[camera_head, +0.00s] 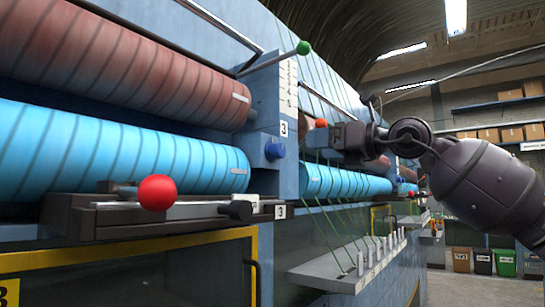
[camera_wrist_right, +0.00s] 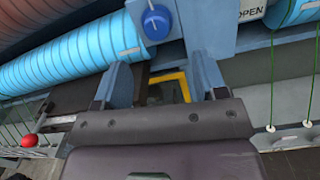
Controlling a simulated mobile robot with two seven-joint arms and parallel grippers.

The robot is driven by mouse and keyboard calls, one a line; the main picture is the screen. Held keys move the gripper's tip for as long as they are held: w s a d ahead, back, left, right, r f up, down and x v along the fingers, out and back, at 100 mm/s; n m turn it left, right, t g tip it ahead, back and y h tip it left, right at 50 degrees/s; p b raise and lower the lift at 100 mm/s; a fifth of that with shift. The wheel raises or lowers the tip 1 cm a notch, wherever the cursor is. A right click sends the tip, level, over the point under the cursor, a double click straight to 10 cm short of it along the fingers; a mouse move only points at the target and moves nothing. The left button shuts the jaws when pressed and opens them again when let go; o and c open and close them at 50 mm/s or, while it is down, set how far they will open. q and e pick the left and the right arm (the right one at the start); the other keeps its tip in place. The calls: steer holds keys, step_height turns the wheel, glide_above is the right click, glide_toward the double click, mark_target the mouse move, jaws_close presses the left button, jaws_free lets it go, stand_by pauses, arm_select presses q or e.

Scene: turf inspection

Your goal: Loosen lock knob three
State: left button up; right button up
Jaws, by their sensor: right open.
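A blue knob (camera_head: 275,151) sits on the blue post beside a label 3. In the right wrist view a round blue knob (camera_wrist_right: 157,22) with a raised bar shows beyond the fingertips. A black knob (camera_head: 236,210) sits on the slide rail beside another label 3. I cannot tell for certain which is lock knob three. My right gripper (camera_head: 318,139) is right of the post, apart from both knobs. In the wrist view its two fingers (camera_wrist_right: 162,75) are spread with nothing between them. My left gripper is out of view.
A red ball handle (camera_head: 157,192) sticks out from the slide rail. A green ball (camera_head: 303,47) tops a lever above. Blue rollers (camera_head: 115,155) run behind. A shelf (camera_head: 345,276) with threaded pegs stands below my right arm. Open space lies before the machine.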

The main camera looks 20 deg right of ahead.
mark_target(282, 150)
steer(key=shift+h, duration=0.3)
steer(key=p+x, duration=0.1)
steer(key=x, duration=0.5)
steer(key=p+x, duration=0.1)
steer(key=x, duration=0.2)
steer(key=shift+a+p, duration=0.3)
steer(key=shift+a, duration=0.3)
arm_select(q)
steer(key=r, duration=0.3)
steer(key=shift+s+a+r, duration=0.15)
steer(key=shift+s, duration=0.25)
arm_select(e)
steer(key=shift+f, duration=0.1)
steer(key=shift+c, duration=0.4)
steer(key=c, duration=0.9)
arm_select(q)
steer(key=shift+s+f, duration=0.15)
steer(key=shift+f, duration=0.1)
arm_select(e)
steer(key=shift+o, duration=0.2)
steer(key=shift+m, duration=0.3)
